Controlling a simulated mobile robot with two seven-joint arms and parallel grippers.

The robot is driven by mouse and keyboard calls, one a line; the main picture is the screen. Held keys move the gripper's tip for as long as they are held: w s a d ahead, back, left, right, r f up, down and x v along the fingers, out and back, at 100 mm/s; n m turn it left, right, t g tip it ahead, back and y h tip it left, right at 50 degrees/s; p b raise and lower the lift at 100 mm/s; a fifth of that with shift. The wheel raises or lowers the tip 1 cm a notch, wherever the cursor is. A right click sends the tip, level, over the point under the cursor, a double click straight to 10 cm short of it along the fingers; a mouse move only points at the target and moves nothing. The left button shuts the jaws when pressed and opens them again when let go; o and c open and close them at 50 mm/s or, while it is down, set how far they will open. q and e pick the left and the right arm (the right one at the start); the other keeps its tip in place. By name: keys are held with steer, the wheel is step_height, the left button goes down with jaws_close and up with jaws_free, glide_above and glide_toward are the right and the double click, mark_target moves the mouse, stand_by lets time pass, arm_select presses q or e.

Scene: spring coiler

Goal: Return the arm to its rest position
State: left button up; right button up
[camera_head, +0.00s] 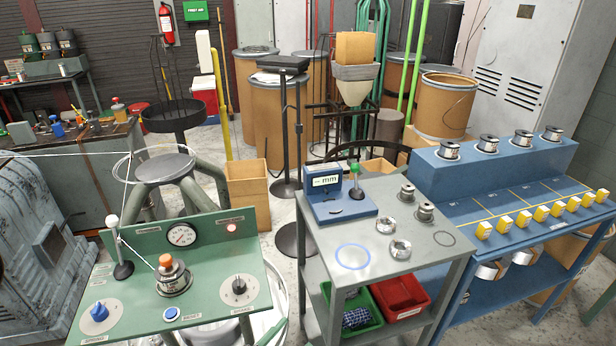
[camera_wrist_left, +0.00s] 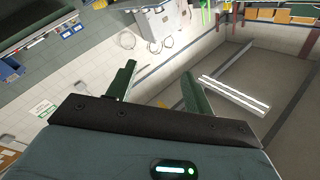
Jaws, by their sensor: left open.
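My left gripper (camera_wrist_left: 160,85) shows in the left wrist view. Its two dark green fingers stand well apart with nothing between them, so it is open and empty. Beyond the fingers I see a tiled wall and a darker panelled surface, seen at a tilt. I cannot make out either gripper in the head view. My right gripper is in neither view.
A green control panel (camera_head: 205,250) with a gauge and knobs stands front left. A grey cart (camera_head: 425,240) holds a blue mm gauge (camera_head: 338,200) and several spools. A blue bench (camera_head: 500,165) stands right. A wire ring (camera_head: 150,165) lies around a round-topped stand (camera_head: 165,168).

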arm_select(q)
steer(key=s+a+f+n+g+y, duration=0.6)
steer(key=s+a+f+n+y, duration=0.4)
steer(key=s+a+f, duration=0.6)
steer(key=s+f+n, duration=0.2)
steer(key=s, duration=0.2)
steer(key=shift+s+a+f+y, duration=0.2)
steer(key=shift+a+y, duration=0.1)
steer(key=shift+a, duration=0.1)
